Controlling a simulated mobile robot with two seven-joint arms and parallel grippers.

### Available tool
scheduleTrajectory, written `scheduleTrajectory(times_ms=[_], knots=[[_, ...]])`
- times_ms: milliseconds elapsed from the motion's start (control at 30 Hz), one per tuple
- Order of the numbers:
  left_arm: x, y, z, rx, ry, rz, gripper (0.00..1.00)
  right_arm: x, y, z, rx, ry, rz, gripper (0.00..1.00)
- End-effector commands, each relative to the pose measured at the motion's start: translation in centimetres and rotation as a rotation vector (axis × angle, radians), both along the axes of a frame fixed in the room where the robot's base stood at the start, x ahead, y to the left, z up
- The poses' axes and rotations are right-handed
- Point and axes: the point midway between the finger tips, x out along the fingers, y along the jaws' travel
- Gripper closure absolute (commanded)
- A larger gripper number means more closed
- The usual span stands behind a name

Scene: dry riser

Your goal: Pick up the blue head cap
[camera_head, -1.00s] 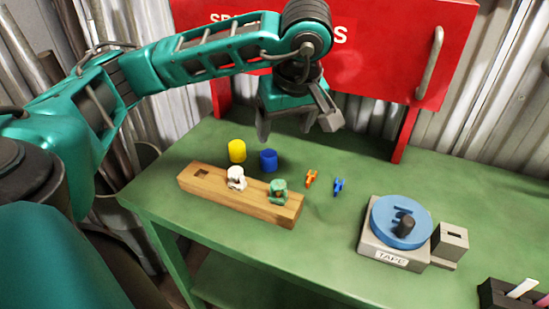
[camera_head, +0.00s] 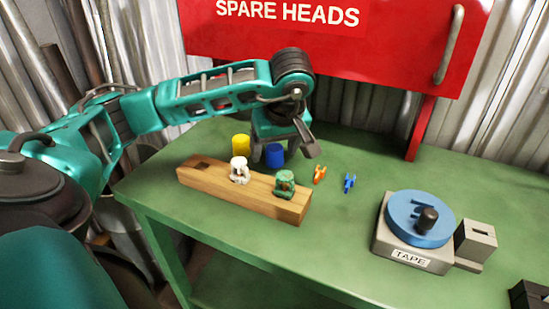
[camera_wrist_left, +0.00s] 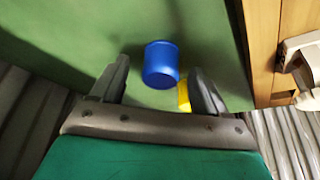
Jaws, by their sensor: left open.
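The blue head cap (camera_head: 274,154) stands on the green bench, behind the wooden block, and shows whole in the left wrist view (camera_wrist_left: 161,65). My left gripper (camera_head: 284,155) is open and empty, low over the bench with its fingers to either side of the cap in the head view. In the left wrist view the cap lies just beyond and between the open fingertips (camera_wrist_left: 162,75); I cannot tell whether a finger touches it. My right gripper is not in view.
A yellow cap (camera_head: 241,146) stands close beside the blue one. The wooden block (camera_head: 222,189) holds a white head (camera_head: 239,170) and a green head (camera_head: 284,184). The red cabinet (camera_head: 390,50) stands behind.

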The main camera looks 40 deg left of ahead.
Motion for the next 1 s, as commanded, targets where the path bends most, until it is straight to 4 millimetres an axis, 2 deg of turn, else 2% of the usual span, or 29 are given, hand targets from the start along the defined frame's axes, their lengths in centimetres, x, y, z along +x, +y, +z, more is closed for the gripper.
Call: scheduleTrajectory(times_ms=[300,1000], knots=[[0.09,0.20,-0.49,0.001,0.000,-0.001,0.26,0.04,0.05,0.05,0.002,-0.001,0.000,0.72],[0.10,0.16,-0.48,0.000,0.000,-0.001,0.93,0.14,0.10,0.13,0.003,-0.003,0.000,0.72]])
